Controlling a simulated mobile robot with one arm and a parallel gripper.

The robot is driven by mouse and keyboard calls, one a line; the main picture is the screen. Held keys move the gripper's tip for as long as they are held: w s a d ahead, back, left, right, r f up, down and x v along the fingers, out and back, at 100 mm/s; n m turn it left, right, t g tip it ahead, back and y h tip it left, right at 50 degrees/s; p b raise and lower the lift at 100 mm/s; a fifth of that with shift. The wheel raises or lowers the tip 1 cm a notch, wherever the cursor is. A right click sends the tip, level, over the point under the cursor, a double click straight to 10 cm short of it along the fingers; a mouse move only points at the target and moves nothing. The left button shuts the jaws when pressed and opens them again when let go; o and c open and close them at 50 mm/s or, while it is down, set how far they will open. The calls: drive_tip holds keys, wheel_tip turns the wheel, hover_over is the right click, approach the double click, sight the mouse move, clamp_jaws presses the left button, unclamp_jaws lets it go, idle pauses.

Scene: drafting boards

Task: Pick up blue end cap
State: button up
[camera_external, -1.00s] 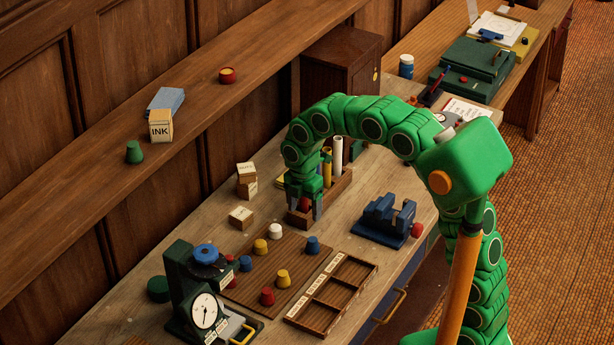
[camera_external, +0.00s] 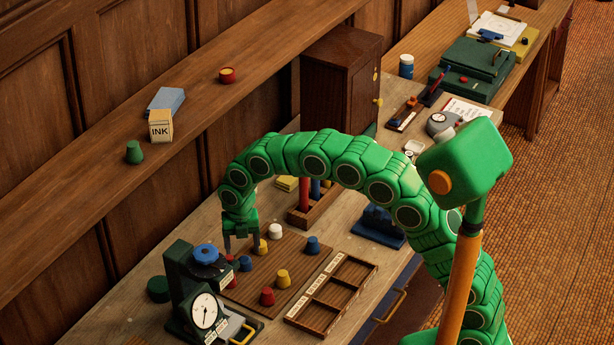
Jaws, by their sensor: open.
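Two blue end caps stand on the slatted wooden board (camera_external: 252,297). One blue end cap (camera_external: 246,264) is near the board's left side; the other blue end cap (camera_external: 312,244) is near its right side. My gripper (camera_external: 241,247) is open, fingers pointing down, above the board's far left part. It appears just above and behind the left blue cap, with nothing visible between the fingers. A yellow cap (camera_external: 262,247) is beside its right finger. A white cap (camera_external: 275,231), another yellow cap (camera_external: 283,277) and red caps (camera_external: 268,296) also stand on the board.
A compartment tray (camera_external: 318,318) lies right of the board. A dial gauge device (camera_external: 205,311) with a blue knob stands close on the left. A wooden holder (camera_external: 306,215) with upright tubes and a blue vise-like block (camera_external: 378,225) are behind. My arm hides part of the bench.

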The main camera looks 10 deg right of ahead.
sight(244, 258)
drive_tip(key=shift+w+d+f, duration=0.1)
drive_tip(key=shift+d+f, duration=0.05)
drive_tip(key=shift+f, duration=2.7)
drive_tip(key=shift+c, duration=0.5)
drive_tip(key=c, duration=1.1)
drive_tip(key=shift+o, duration=0.2)
drive_tip(key=shift+r, duration=0.15)
